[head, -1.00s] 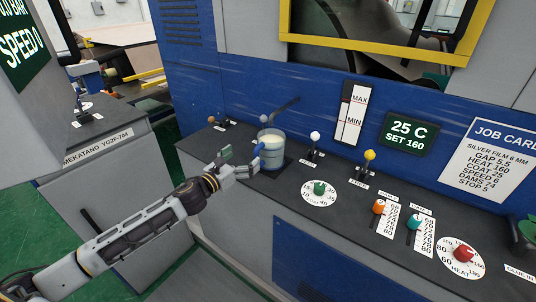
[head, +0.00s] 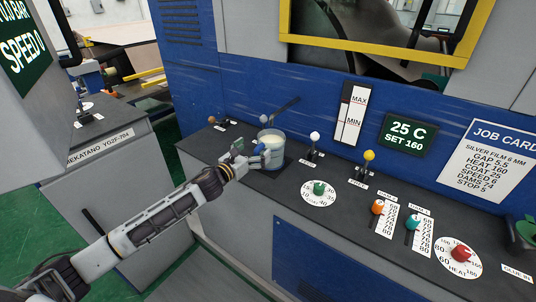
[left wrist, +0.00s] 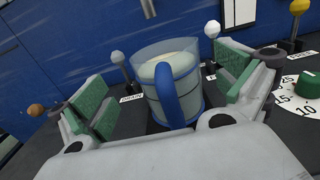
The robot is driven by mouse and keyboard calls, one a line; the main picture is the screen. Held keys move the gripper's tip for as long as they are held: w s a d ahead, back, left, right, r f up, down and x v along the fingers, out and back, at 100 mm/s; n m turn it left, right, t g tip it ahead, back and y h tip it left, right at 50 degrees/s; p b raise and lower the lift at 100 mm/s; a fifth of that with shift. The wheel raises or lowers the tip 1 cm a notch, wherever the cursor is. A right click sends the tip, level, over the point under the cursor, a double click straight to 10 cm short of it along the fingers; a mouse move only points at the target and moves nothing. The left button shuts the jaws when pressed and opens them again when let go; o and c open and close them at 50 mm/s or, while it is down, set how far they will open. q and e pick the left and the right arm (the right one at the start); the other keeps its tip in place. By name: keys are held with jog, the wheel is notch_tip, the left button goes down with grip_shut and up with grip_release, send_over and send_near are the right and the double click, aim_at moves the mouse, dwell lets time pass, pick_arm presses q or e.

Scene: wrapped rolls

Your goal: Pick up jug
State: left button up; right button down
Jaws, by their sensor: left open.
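The jug (head: 272,148) is a clear container with pale contents and a blue handle. It stands upright on the dark console top below a grey spout. In the left wrist view the jug (left wrist: 185,98) is between the two green-padded fingers, with its blue handle toward the camera. My left gripper (head: 247,158) is open at the jug's near left side, around the handle; the wrist view shows gaps between the pads and the jug. My right gripper is not in view.
A white-knobbed lever (head: 314,138) stands right of the jug and a yellow-knobbed lever (head: 368,157) farther right. A green dial (head: 319,188) is in front. An orange-brown knob (head: 212,120) is at the left. The blue machine wall (head: 235,85) rises behind.

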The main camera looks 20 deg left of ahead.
aim_at(262, 143)
pick_arm(q)
jog(key=shift+w+d, duration=0.2)
jog(key=shift+w, duration=0.2)
jog(key=shift+w+d, duration=0.1)
jog(key=shift+w, duration=0.15)
jog(key=shift+p+x, duration=0.35)
jog(key=shift+x, duration=1.65)
jog(key=shift+w+d+f, duration=0.1)
jog(key=shift+w, duration=0.2)
jog(key=shift+d, duration=0.1)
jog(key=c, duration=1.7)
jog(key=shift+r, duration=0.25)
jog(key=shift+c, duration=1.1)
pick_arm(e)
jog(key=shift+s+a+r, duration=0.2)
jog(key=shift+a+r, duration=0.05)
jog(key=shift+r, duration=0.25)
